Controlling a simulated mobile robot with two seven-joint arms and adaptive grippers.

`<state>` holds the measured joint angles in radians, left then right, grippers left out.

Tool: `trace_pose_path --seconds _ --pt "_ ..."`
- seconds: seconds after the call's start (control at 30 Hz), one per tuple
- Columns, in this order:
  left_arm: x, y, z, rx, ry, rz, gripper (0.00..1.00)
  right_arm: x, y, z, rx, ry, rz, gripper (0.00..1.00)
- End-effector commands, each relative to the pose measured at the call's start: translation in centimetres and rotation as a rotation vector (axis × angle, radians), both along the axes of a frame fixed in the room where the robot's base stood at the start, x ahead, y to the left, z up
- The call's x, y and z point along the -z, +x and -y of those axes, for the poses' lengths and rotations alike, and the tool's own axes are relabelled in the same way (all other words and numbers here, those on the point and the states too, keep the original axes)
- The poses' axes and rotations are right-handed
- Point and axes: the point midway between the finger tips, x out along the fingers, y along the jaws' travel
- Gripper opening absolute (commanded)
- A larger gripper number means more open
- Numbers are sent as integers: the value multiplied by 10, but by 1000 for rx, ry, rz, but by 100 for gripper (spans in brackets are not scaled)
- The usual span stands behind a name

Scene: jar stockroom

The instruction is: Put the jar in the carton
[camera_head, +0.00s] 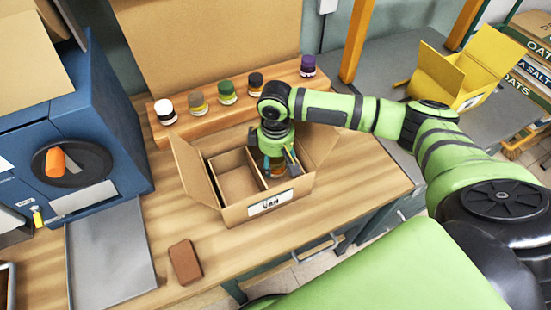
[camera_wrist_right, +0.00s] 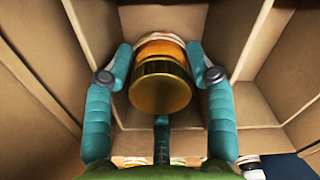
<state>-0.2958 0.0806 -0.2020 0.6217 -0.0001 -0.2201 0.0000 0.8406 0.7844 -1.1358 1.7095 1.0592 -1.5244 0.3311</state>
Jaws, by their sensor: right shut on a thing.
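The open cardboard carton (camera_head: 237,212) stands on the wooden bench with its flaps spread and a white label on its front. A divider splits it, and the left compartment (camera_head: 236,182) looks empty. My right gripper (camera_head: 278,168) reaches down into the right compartment. It is shut on a jar (camera_head: 278,173), mostly hidden by the fingers in the head view. In the right wrist view the jar shows a gold lid (camera_wrist_right: 160,85) and orange sides between the teal fingers (camera_wrist_right: 163,62), with carton walls around it. I cannot tell whether it touches the carton floor. My left gripper is out of view.
Several jars with coloured lids, such as the green-lidded one (camera_head: 227,92), stand on a wooden ledge (camera_head: 190,128) behind the carton. A blue machine (camera_head: 117,120) is at left. A brown block (camera_head: 185,262) lies on the front bench. A yellow bin (camera_head: 450,72) stands at the back right.

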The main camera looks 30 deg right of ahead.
Motion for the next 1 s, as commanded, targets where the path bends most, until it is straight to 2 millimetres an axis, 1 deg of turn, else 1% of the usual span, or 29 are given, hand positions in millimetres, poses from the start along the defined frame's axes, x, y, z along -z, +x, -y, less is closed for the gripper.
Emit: trace_pose_path --seconds 0.03,0.13,0.7,0.73,1.0 --pt "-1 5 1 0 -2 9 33 0 1 0 0 1 2 7" --pt "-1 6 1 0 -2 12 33 -1 1 0 0 1 2 7" --pt "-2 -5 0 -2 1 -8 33 11 1 0 0 1 2 7" --pt "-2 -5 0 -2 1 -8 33 12 0 0 0 0 1 65" --pt "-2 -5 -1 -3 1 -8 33 12 0 0 0 0 0 65"
